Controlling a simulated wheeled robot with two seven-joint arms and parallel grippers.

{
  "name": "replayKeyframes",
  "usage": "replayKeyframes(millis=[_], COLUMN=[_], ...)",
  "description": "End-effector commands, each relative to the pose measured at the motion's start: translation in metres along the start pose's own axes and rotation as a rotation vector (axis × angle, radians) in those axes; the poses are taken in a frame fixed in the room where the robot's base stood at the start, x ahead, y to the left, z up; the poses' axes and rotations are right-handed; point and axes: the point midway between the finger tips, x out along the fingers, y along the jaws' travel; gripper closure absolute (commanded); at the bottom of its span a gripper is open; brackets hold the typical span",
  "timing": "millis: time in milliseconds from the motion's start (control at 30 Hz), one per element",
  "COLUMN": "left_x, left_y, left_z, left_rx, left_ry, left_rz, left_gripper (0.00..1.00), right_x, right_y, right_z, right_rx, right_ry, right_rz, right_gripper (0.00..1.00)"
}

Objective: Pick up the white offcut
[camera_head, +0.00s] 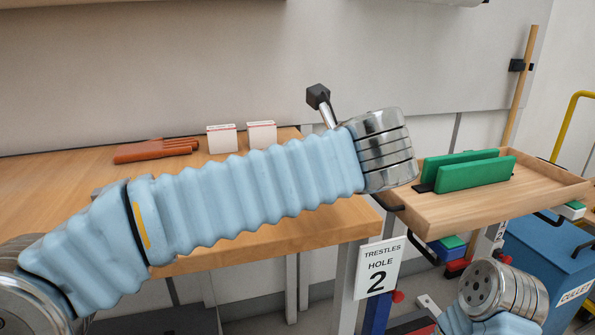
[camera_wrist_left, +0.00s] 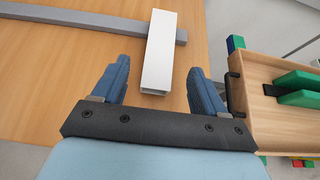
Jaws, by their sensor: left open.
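The white offcut (camera_wrist_left: 160,50) is a hollow white rectangular profile in the left wrist view, with its open end toward my left gripper. It overlaps a grey bar (camera_wrist_left: 90,20) on the wooden bench; whether it touches the bar, I cannot tell. My left gripper (camera_wrist_left: 159,66) is open, with one blue finger on each side of the offcut's near end and visible gaps on both sides. In the head view, I cannot see the offcut or the left gripper's fingers; my left arm crosses the bench. My right wrist shows at lower right, but no right gripper fingers are visible.
The bench (camera_head: 60,180) also holds brown-orange pieces (camera_head: 150,151) and two small white boxes (camera_head: 222,139). At right, a wooden tray (camera_head: 450,215) holds green blocks (camera_head: 475,172). A trestles sign (camera_head: 379,268) and a blue bin (camera_head: 545,260) stand below.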

Motion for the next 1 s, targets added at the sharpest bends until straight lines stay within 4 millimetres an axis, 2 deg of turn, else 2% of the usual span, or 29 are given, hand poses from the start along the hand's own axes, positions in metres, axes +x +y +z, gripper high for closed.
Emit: replayKeyframes(millis=[100,267,500,600,800,1000], left_x=[0.015,0.028,0.065,0.071,0.071,0.071], left_y=[0.0,0.0,0.001,0.001,0.001,0.001], left_z=[0.0,0.001,0.001,0.001,0.001,0.001], left_rx=[0.0,0.0,0.0,0.0,0.0,-0.001], left_ry=[0.001,0.001,0.001,0.001,0.0,0.0], left_rz=[0.0,0.001,0.001,0.0,-0.001,-0.001], left_gripper=[0.28,0.28,0.28,0.28,0.28,0.58], right_x=[-0.001,-0.002,-0.006,-0.006,-0.006,-0.006], right_y=[0.0,-0.001,-0.003,-0.003,-0.003,-0.003], right_z=[0.0,0.0,0.0,0.0,0.0,0.0], right_rx=[0.0,0.0,-0.001,-0.001,-0.001,-0.001], right_ry=[0.0,0.0,0.0,0.0,0.0,0.0], right_rz=[0.0,0.0,-0.001,-0.001,-0.001,-0.001], right_gripper=[0.57,0.57,0.57,0.57,0.57,0.57])
